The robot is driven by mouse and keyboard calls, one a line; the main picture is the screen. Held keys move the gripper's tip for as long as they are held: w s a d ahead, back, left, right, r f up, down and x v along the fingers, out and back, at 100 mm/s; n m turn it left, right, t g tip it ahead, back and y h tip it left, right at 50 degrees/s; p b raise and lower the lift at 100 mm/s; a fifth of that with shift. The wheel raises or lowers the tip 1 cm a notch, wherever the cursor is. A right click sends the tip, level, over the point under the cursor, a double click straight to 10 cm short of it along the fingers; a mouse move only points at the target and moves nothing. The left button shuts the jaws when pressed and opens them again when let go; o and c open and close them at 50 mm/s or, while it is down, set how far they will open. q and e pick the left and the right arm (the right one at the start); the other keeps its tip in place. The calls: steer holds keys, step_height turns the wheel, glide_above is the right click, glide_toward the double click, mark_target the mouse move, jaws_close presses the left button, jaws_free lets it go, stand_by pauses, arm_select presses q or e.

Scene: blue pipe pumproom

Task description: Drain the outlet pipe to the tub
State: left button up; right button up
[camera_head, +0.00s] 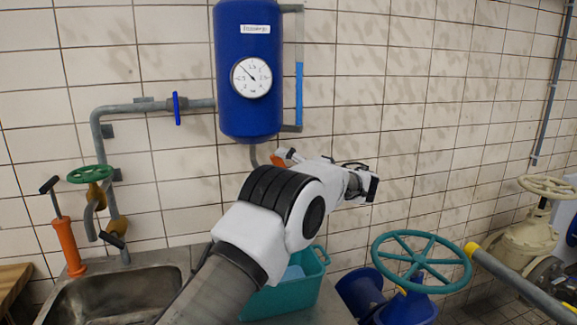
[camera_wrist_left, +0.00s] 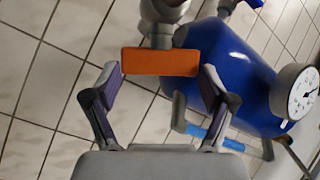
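A blue tank (camera_head: 249,75) with a round gauge (camera_head: 251,77) hangs on the tiled wall; it also shows in the left wrist view (camera_wrist_left: 228,65). Its outlet pipe (camera_head: 254,156) comes out below. An orange valve handle (camera_head: 284,156) sits beside my white arm. In the left wrist view the handle (camera_wrist_left: 160,61) lies crosswise between the fingertips of my left gripper (camera_wrist_left: 158,74). The fingers are open, with small gaps at both handle ends. My arm hides most of the gripper in the head view. The teal tub (camera_head: 283,300) stands below, partly behind my arm. My right gripper is out of view.
A steel sink (camera_head: 115,299) is at lower left, with an orange pump tube (camera_head: 70,246) and a green handwheel (camera_head: 90,174). A large teal handwheel (camera_head: 421,262) stands right of the tub. A yellow-banded grey bar (camera_head: 520,287) crosses the lower right.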

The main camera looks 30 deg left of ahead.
arm_select(q)
steer(key=shift+s+m+h+b, duration=0.1)
steer(key=shift+m+h+b, duration=0.4)
steer(key=shift+b, duration=0.35)
steer(key=shift+r+m+t+h, duration=0.2)
steer(key=shift+m+t+h, duration=0.3)
steer(key=shift+h, duration=0.1)
steer(key=shift+m+h, duration=0.5)
steer(key=o, duration=1)
